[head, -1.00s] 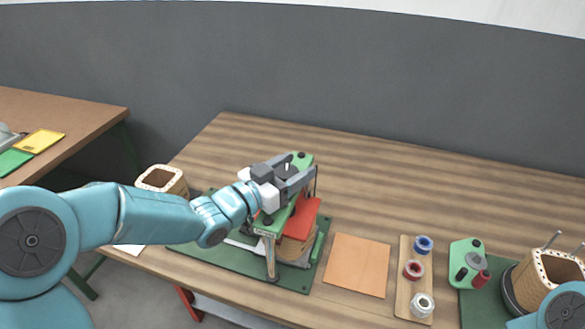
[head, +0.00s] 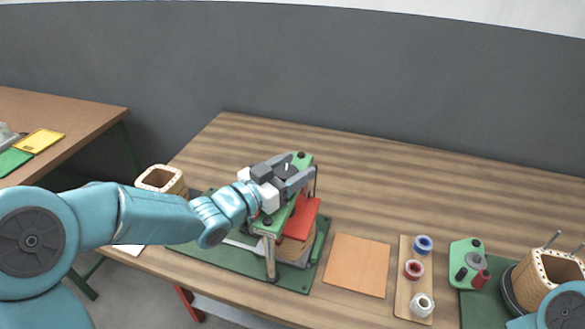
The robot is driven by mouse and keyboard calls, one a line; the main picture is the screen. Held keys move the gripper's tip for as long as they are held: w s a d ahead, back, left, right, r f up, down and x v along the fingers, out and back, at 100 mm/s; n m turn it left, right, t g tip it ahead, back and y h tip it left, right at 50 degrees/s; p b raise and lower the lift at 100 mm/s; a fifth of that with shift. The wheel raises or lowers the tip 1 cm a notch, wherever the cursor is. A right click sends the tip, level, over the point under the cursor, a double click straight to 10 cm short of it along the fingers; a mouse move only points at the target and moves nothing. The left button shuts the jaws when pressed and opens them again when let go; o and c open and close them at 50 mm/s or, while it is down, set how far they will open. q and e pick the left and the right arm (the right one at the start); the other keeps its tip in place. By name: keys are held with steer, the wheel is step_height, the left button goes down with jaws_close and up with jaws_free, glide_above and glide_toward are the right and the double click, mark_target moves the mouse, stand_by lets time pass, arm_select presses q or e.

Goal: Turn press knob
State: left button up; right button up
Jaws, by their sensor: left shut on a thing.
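The press has a green top beam (head: 273,228) on metal posts and a red plate (head: 301,219) beneath it, above a tan coil block (head: 294,250). It stands on a dark green base board (head: 205,255). My left gripper (head: 298,172) is over the top of the press, its fingers closed around the area of the knob. The knob is mostly hidden by the fingers. A thin pin tip shows between the fingers. My right gripper is out of the picture; only a blue link of my right arm shows at the lower right corner.
An orange-brown sheet (head: 357,265) lies right of the press. Farther right are a wooden tray (head: 403,288) with spools, a green fixture (head: 462,256) and a wooden coil former (head: 548,270). Another former (head: 162,180) stands left. The back of the table is clear.

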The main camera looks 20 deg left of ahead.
arm_select(q)
steer(key=o, duration=1)
steer(key=shift+c, duration=0.2)
steer(key=shift+s, duration=0.1)
steer(key=shift+s+a, duration=0.25)
steer(key=b+v, duration=0.2)
steer(key=v, duration=1.3)
steer(key=shift+s, duration=0.25)
steer(key=shift+a, duration=0.1)
